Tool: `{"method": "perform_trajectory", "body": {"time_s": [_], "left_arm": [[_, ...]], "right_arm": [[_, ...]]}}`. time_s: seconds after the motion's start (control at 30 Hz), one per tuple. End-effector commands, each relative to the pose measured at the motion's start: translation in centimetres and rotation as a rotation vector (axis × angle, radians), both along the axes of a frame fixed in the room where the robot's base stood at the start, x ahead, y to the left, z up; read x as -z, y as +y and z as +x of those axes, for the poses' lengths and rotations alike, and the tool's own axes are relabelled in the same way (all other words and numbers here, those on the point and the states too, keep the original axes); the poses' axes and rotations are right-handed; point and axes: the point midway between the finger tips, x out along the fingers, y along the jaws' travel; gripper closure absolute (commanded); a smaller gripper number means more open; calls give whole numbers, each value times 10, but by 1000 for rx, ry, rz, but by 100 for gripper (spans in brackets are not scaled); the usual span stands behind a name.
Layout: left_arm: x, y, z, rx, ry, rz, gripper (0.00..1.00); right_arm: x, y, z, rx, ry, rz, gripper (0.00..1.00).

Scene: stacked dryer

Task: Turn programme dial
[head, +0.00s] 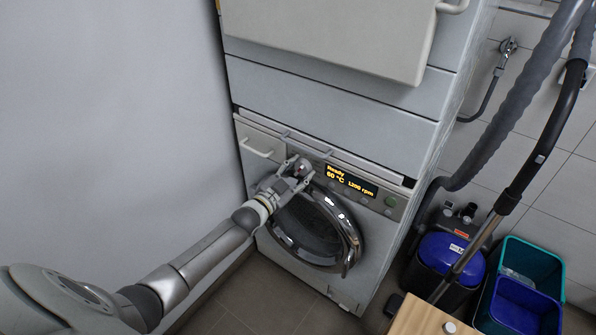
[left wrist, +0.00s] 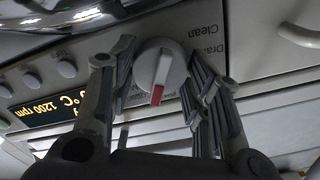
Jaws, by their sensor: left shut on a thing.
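The programme dial (left wrist: 160,70) is a round white knob with a red mark, on the washing machine's control panel. In the left wrist view it sits between the two fingers of my left gripper (left wrist: 161,85), which is shut on it. The red mark points toward the bottom of that picture. In the head view my left gripper (head: 296,172) is at the panel, left of the lit display (head: 351,181), and largely hides the dial. The display reads "Ready", "60 °C" and "1200 rpm". My right gripper is not in view.
The round machine door (head: 315,230) is shut below the panel. A detergent drawer with a handle (head: 258,152) lies left of the dial. Hoses, a blue-lidded vacuum (head: 450,253) and a teal bin (head: 533,262) stand at the right. A grey wall is close on the left.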

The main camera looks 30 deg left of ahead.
Motion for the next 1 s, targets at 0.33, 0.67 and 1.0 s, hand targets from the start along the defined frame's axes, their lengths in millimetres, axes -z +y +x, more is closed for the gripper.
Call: {"method": "perform_trajectory", "body": {"time_s": [0.33, 0.67, 1.0], "left_arm": [[1, 0, 0, 0, -4, 32, 79], [1, 0, 0, 0, -3, 30, 39], [0, 0, 0, 0, -3, 30, 32]], "right_arm": [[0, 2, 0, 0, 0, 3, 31], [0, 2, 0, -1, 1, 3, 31], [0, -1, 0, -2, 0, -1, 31]]}}
